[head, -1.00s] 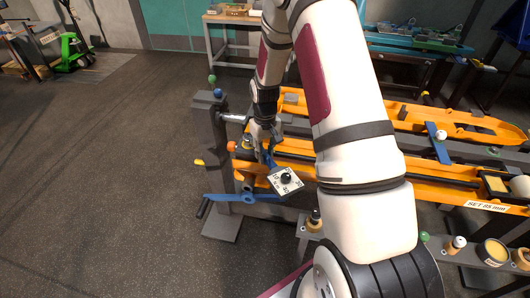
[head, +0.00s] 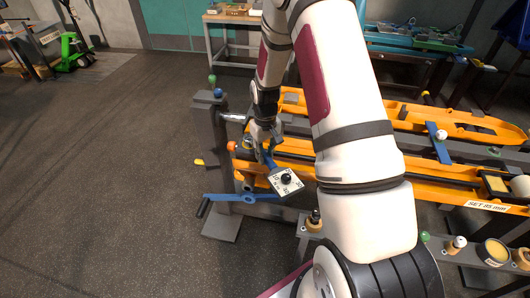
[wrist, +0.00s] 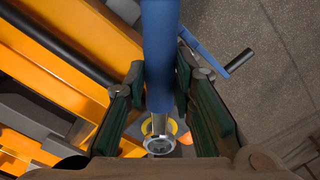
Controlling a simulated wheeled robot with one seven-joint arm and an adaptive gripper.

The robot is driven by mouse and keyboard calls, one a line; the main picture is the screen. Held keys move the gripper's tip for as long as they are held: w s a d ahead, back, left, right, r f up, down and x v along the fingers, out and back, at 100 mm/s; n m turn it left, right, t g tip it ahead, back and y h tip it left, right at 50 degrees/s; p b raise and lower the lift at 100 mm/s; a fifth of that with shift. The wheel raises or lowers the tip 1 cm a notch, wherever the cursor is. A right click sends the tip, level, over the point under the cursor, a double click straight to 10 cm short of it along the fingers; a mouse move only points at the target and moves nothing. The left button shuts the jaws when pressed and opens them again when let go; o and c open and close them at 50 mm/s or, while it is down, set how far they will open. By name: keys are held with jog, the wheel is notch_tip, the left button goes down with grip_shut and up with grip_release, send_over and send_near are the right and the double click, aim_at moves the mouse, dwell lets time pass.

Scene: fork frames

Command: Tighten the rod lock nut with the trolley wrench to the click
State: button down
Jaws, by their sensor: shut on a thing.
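My gripper (head: 264,142) is at the left end of the orange frame. In the wrist view its two green-padded fingers (wrist: 158,112) are shut on the wrench (wrist: 159,60), a blue bar with a silver socket-like end. In the head view a short blue length of the wrench (head: 269,159) shows below the fingers, beside a white dial plate (head: 286,182) with a black knob. A silver rod (head: 232,117) lies at the grey post. I cannot pick out the lock nut. A yellow ring (wrist: 173,127) shows partly behind the socket end.
A blue lever (head: 245,197) with a black grip sticks out left below the orange frame (head: 440,177). It also shows in the wrist view (wrist: 205,52). A grey post (head: 222,155) stands at the frame's left end.

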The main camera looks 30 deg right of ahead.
jog(key=shift+f, duration=0.85)
dwell(0.3)
jog(key=c, duration=2.3)
grip_release()
grip_shut()
jog(key=shift+w+a+m+b, duration=0.2)
jog(key=shift+a+m+b, duration=0.15)
jog(key=shift+a+m, duration=0.75)
jog(key=shift+w+a+m, duration=0.2)
jog(key=shift+a+m, duration=0.3)
jog(key=shift+w+a+m, duration=0.2)
jog(key=shift+a+m, duration=0.3)
jog(key=shift+w+a+m+b, duration=0.3)
jog(key=shift+a+m+b, duration=0.05)
jog(key=shift+a+m, duration=0.2)
jog(key=shift+w+a+m+b, duration=0.3)
jog(key=shift+a+m, duration=0.1)
jog(key=shift+m, duration=0.15)
jog(key=shift+w+a+m+b, duration=0.5)
jog(key=shift+w+a+m, duration=0.2)
jog(key=shift+a+m, duration=0.25)
